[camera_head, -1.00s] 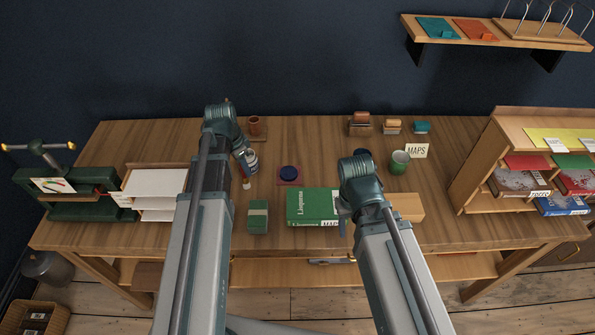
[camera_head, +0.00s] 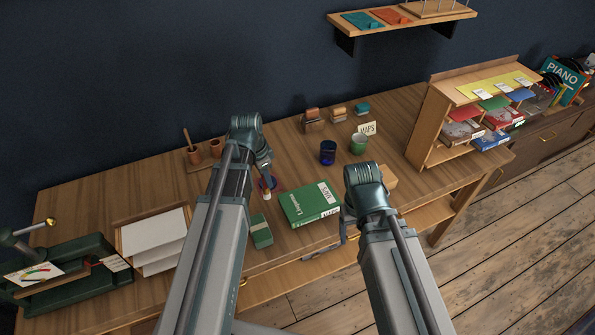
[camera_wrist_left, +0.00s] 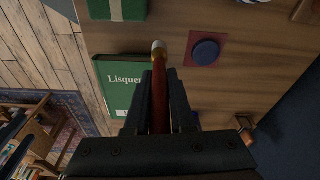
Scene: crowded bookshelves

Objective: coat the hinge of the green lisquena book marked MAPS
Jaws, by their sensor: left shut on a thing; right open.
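The green lisquena book (camera_head: 310,204) lies flat on the table, with a MAPS label on its front edge. It also shows in the left wrist view (camera_wrist_left: 117,88), partly hidden by my gripper. My left gripper (camera_head: 264,172) is shut on a thin red-handled tool with a pale tip (camera_wrist_left: 159,75), which looks like a brush. The tip points down between the book and a blue round pad (camera_wrist_left: 205,52) on a red square. Whether it touches anything, I cannot tell. My right gripper (camera_head: 346,228) is open near the book's right side. The book's hinge is not clearly visible.
A green block (camera_head: 261,232) lies left of the book. A blue cup (camera_head: 327,152) and a green cup (camera_head: 358,145) stand behind it, beside a MAPS card (camera_head: 368,128). A white paper rack (camera_head: 153,238) and a green press (camera_head: 70,270) are at left; a shelf unit (camera_head: 432,130) is at right.

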